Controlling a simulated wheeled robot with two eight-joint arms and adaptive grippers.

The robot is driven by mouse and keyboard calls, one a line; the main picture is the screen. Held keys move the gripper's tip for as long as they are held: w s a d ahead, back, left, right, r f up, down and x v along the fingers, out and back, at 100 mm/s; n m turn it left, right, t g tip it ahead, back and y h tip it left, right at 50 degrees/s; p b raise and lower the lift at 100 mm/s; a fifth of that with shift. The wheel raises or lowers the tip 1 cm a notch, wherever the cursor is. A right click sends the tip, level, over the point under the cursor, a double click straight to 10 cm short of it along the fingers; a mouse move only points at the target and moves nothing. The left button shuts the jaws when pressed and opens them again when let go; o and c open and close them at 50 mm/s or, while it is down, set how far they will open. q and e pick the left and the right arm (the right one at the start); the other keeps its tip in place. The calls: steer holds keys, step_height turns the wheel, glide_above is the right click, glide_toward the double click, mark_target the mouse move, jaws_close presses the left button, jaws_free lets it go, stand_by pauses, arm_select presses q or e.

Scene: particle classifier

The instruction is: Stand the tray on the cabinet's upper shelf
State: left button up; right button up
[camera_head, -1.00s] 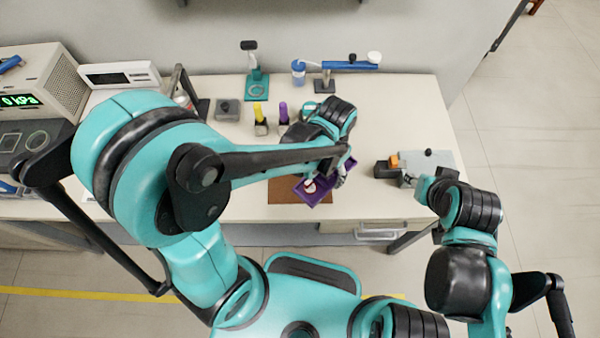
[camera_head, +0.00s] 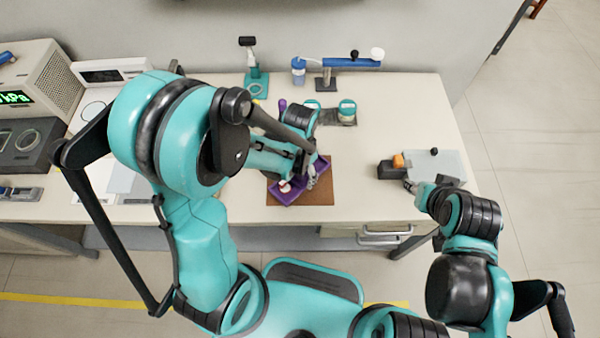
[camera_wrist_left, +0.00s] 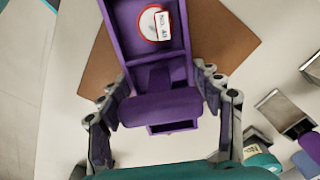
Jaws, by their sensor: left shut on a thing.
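The purple tray (camera_head: 280,196) is over the brown mat (camera_head: 320,190) near the table's front edge, lying at a slant in the head view. A round white piece with a red rim and a paper label lies in it. In the left wrist view the tray (camera_wrist_left: 187,64) points away from the wrist. My left gripper (camera_wrist_left: 163,98) is shut on its near end, one finger on each side. I cannot tell whether the tray touches the mat. My right gripper (camera_head: 411,187) is beside a grey box at the right; its fingers are too small to judge. I cannot make out the cabinet.
A blue-armed stand (camera_head: 345,63), a blue-capped bottle (camera_head: 298,70) and a teal stand (camera_head: 257,84) are at the back. Instruments fill the left end.

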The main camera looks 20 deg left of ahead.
arm_select(q)
steer(key=shift+f, duration=0.15)
steer(key=o, duration=1.4)
